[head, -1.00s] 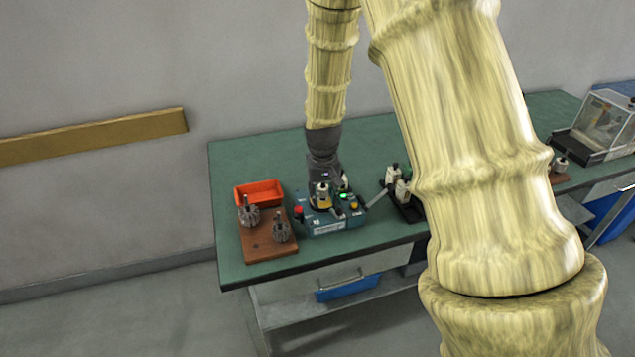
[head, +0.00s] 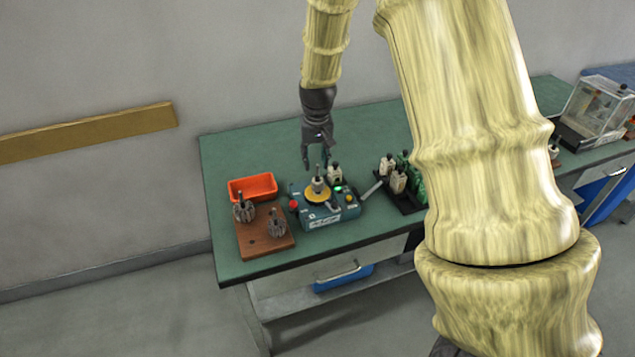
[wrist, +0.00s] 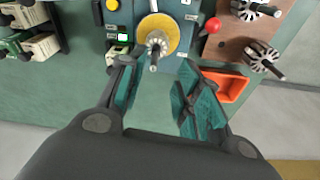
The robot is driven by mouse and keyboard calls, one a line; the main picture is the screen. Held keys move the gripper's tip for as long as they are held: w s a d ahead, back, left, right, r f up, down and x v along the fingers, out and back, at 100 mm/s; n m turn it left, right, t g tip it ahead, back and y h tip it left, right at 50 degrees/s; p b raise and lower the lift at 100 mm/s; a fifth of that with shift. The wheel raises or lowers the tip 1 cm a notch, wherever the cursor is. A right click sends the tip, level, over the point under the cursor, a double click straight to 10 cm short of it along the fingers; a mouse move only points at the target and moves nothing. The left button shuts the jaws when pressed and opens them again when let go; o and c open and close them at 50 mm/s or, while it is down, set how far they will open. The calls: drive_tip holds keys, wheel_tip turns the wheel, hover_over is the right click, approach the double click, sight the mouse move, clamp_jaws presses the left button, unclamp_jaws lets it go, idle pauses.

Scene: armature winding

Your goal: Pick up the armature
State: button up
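One armature (head: 318,184) stands upright on the yellow disc (head: 316,195) of the blue-green machine (head: 329,212). It also shows in the wrist view (wrist: 155,42), just beyond my fingertips. Two more armatures, grey and slotted with upright shafts, stand on the brown wooden board (head: 256,246), one at the back left (head: 244,210) and one at the front right (head: 276,224). My gripper (head: 317,164) hangs above and behind the machine, pointing down. In the wrist view, its teal-padded fingers (wrist: 158,88) are apart with nothing between them.
An orange tray (head: 253,188) sits behind the board. A black holder with pale spools (head: 397,182) stands right of the machine, and a clear-sided case (head: 597,108) is farther right. My arm hides part of the bench. Green bench (head: 228,160) is bare at the back left.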

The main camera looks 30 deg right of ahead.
sight(318, 166)
drive_tip(key=shift+d+f+p, duration=0.2)
drive_tip(key=shift+f+p, duration=0.35)
drive_tip(key=shift+f, duration=0.05)
drive_tip(key=shift+w+d+f+p, duration=0.15)
drive_tip(key=shift+f+p, duration=0.25)
drive_tip(key=shift+f, duration=0.65)
drive_tip(key=shift+w+d+f+p, duration=0.1)
drive_tip(key=shift+d+f+p, duration=0.2)
drive_tip(key=shift+f, duration=0.7)
drive_tip(key=shift+a, duration=0.1)
drive_tip(key=shift+c, duration=0.2)
clamp_jaws()
